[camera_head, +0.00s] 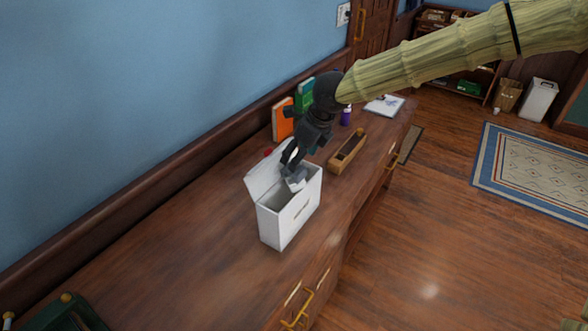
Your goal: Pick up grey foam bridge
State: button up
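A small light-grey piece, which looks like the grey foam bridge (296,178), shows at the upper part of an open white box (287,222). The box stands on the wooden cabinet top with its lid flap tilted up at the left. My black gripper (291,166) reaches down from the upper right, with its fingertips over the box opening and right at the grey piece. The fingers partly cover the piece, and I cannot tell whether they are closed on it. The lower inside of the box is hidden.
A wooden tray-like holder (347,152) lies right of the box. Orange (283,120) and green (305,93) books stand against the wall behind my gripper. A purple bottle (346,116) and white papers (384,105) are farther back.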

jog(key=shift+s+p+x, duration=0.2)
jog(key=shift+p+x, duration=0.7)
jog(key=shift+x, duration=1.85)
jog(key=c, duration=0.8)
jog(key=shift+r, duration=0.15)
jog(key=shift+c, duration=0.2)
jog(key=shift+r, duration=0.5)
jog(key=shift+b+v, duration=0.9)
jog(key=shift+v, duration=0.25)
jog(key=s+d+b, duration=0.2)
jog(key=s, duration=0.5)
jog(key=s+d+r+b, duration=0.1)
jog(key=s+d+b, duration=0.1)
jog(key=s, duration=0.5)
jog(key=shift+s+d+r, duration=0.25)
jog(key=shift+d+r, duration=0.1)
jog(key=shift+d, duration=0.15)
jog(key=shift+f, duration=0.1)
